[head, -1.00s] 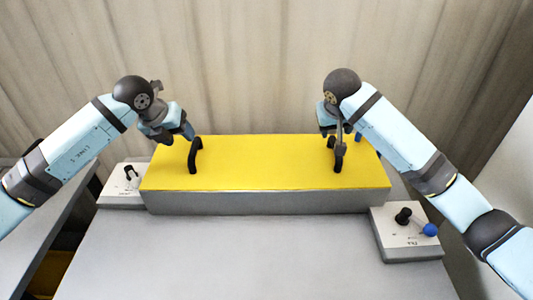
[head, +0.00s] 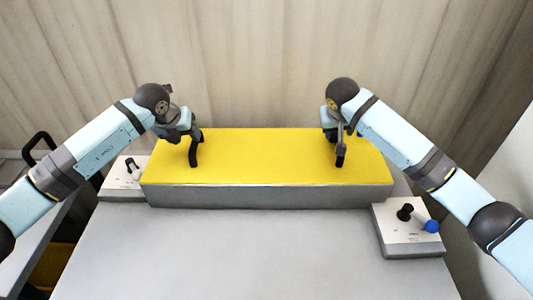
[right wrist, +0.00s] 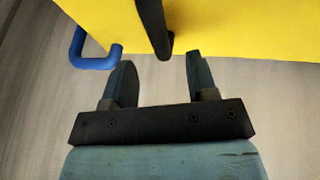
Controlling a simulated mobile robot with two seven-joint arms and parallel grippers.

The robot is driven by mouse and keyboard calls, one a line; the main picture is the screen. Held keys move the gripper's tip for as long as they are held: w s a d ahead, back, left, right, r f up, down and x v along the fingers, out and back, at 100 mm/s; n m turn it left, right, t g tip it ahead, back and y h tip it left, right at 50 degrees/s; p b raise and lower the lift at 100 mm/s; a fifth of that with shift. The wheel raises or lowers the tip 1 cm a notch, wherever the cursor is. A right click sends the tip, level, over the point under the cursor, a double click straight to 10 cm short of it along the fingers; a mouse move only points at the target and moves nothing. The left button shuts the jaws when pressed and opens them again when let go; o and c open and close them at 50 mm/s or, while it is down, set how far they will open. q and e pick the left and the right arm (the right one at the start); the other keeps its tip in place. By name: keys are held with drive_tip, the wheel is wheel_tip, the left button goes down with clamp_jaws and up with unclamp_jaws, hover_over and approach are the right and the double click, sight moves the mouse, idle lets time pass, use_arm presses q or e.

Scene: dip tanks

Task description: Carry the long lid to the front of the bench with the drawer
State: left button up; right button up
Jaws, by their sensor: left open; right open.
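The long yellow lid (head: 265,160) lies flat on top of a long grey tank (head: 270,195) at the back of the bench. It carries two upright black handles, left (head: 195,155) and right (head: 340,158). My left gripper (head: 192,137) is open at the top of the left handle; its fingers are partly hidden. My right gripper (head: 340,143) is open at the right handle. In the right wrist view, the right gripper's (right wrist: 162,68) fingers are apart, with the end of the black handle (right wrist: 154,25) just beyond and between the tips.
Small control boxes with levers stand left (head: 122,185) and right (head: 405,240) of the tank. A blue handle (right wrist: 98,58) shows beside the lid's edge in the right wrist view. The grey bench top (head: 240,255) in front is clear. A side surface with a black loop (head: 38,142) is at left.

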sight(193, 143)
use_arm(q)
drive_tip(key=x, duration=0.6)
drive_tip(key=shift+w+f, duration=0.1)
drive_tip(key=shift+f, duration=0.05)
use_arm(e)
drive_tip(key=x, duration=0.6)
drive_tip(key=shift+w+f, duration=0.1)
drive_tip(key=shift+f, duration=0.05)
use_arm(q)
clamp_jaws()
use_arm(e)
clamp_jaws()
